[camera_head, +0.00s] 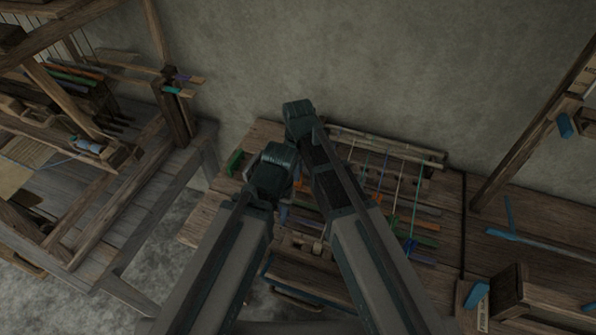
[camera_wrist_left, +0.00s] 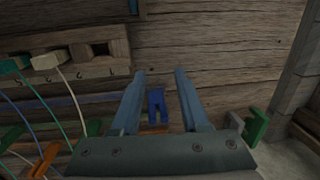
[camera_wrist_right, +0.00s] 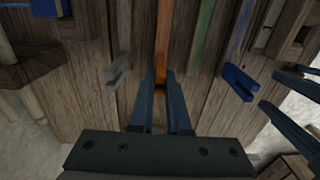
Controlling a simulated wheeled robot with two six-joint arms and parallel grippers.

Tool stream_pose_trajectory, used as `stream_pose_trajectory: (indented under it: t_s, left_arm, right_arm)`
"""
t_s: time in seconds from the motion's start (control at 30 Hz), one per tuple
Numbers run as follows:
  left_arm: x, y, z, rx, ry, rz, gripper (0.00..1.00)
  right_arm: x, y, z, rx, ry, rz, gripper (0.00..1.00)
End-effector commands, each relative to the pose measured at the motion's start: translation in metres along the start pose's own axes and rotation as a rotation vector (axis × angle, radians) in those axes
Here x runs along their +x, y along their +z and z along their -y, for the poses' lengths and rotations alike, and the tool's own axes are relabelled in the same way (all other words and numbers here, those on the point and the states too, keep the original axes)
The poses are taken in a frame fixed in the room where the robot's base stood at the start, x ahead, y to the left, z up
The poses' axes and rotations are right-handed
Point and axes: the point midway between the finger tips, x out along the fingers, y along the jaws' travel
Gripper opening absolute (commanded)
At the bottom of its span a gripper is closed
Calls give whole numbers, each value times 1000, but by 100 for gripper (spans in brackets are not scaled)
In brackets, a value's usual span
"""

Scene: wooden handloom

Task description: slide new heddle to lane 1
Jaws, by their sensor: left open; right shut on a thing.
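My right gripper (camera_wrist_right: 161,76) is shut on the forked end of an orange strip (camera_wrist_right: 163,35) over the wooden table. My left gripper (camera_wrist_left: 160,73) is open, fingers apart, over the boards. A blue fork-ended piece (camera_wrist_left: 157,102) shows between its fingers without clear contact. A wooden rail (camera_wrist_left: 65,55) with small marks carries a green clip (camera_wrist_left: 12,64) and a white clip (camera_wrist_left: 48,60), with cords running from them. In the head view both gripper tips are hidden behind my arms. I cannot tell which piece is the new heddle.
Grey (camera_wrist_right: 118,70), green (camera_wrist_right: 198,40) and blue (camera_wrist_right: 238,80) strips lie beside the orange one. A large loom frame (camera_head: 175,120) stands at the left. A wooden box (camera_head: 510,295) stands at the right. The wall closes off the back.

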Motion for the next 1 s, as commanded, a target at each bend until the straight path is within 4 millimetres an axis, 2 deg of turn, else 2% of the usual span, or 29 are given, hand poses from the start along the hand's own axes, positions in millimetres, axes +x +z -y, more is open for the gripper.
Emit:
stream_pose_trajectory:
  t_s: [0.07,0.3,0.4,0.73,0.77,0.9,0.93,1.0]
  left_arm:
    - [0,0,0,0,0,0,45]
    - [0,0,0,0,0,0,45]
    - [0,0,0,0,0,0,45]
    - [0,0,0,0,0,0,45]
    - [0,0,0,0,0,0,45]
    - [0,0,0,0,0,0,45]
    - [0,0,0,0,0,0,45]
    - [0,0,0,0,0,0,45]
  right_arm:
    - [0,7,1,2,0,0,0]
    - [0,56,2,4,0,0,0]
    - [0,67,1,3,0,0,0]
    - [0,70,0,-1,0,0,0]
    - [0,70,0,-1,0,0,17]
    - [0,70,0,-1,0,0,42]
    - [0,70,0,-1,0,0,45]
    - [0,70,0,0,0,0,45]
